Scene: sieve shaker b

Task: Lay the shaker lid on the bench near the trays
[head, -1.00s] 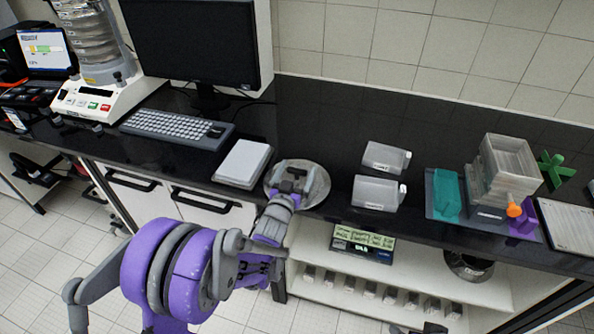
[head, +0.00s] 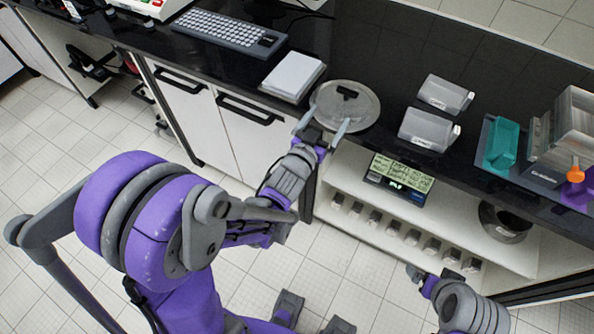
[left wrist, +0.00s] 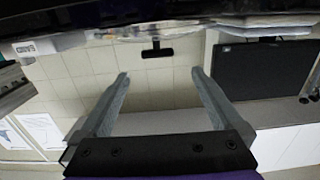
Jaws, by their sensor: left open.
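The shaker lid (head: 362,108), a round grey translucent disc with a black handle, lies flat on the dark bench near its front edge. It stands left of two clear trays, a rear one (head: 445,94) and a front one (head: 428,131). My left gripper (head: 322,128) is open and empty at the lid's near side, its fingers pointing toward it. In the left wrist view the open fingers (left wrist: 160,80) show with the lid's black handle (left wrist: 157,50) beyond them, apart from both. My right gripper (head: 428,282) is low at the lower right; its jaws are unclear.
A white pad (head: 293,75) lies left of the lid, with a keyboard (head: 228,31) behind. A teal scoop (head: 502,143) and a stack of clear trays (head: 565,130) stand at right. A display (head: 399,178) is on the shelf below. Bench behind the lid is clear.

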